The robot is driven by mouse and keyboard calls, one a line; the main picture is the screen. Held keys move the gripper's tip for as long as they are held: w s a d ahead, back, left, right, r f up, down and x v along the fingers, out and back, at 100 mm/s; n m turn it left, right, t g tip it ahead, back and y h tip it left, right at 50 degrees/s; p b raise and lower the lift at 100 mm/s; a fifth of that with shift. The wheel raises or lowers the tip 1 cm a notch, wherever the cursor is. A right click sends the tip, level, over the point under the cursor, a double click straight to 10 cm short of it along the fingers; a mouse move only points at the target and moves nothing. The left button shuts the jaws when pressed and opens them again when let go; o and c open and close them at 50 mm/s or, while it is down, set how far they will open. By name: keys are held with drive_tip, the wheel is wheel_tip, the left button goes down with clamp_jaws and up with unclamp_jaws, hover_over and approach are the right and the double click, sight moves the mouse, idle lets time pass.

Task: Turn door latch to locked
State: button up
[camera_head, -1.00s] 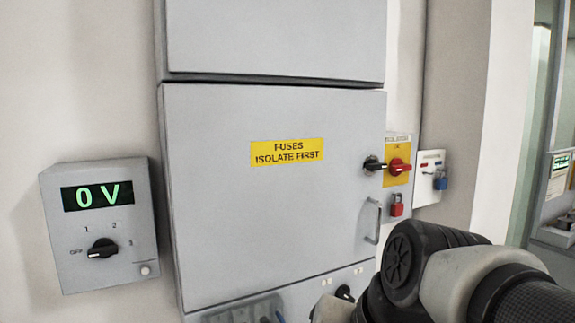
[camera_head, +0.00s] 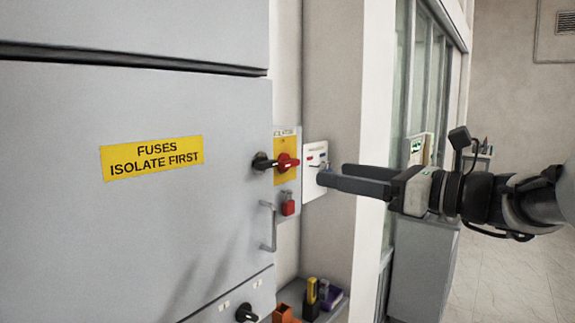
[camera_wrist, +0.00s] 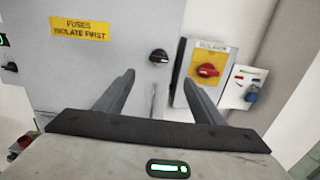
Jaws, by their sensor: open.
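The door latch is a black knob (camera_head: 263,161) near the right edge of the grey cabinet door (camera_head: 80,225), above the door handle (camera_head: 269,226). Its lever looks roughly horizontal. It also shows in the wrist view (camera_wrist: 159,56), just beyond and between the fingertips in the picture. My gripper (camera_head: 332,175) is open and empty. In the head view it points left from the right side, apart from the latch. In the wrist view the two fingers (camera_wrist: 158,77) are spread wide and touch nothing.
Right of the latch are the red isolator switch (camera_head: 287,162) on its yellow plate, a red padlock (camera_head: 288,204) and a white panel (camera_head: 315,160), partly behind my fingers. A shelf (camera_head: 330,307) with small items is below. A glass partition (camera_head: 425,85) stands behind my arm.

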sight(270, 164)
drive_tip(key=p+x, duration=0.1)
drive_tip(key=x, duration=1.5)
drive_tip(key=shift+a+p, duration=0.1)
drive_tip(key=shift+p, duration=0.3)
drive_tip(key=c, duration=1)
drive_tip(key=shift+c, duration=0.2)
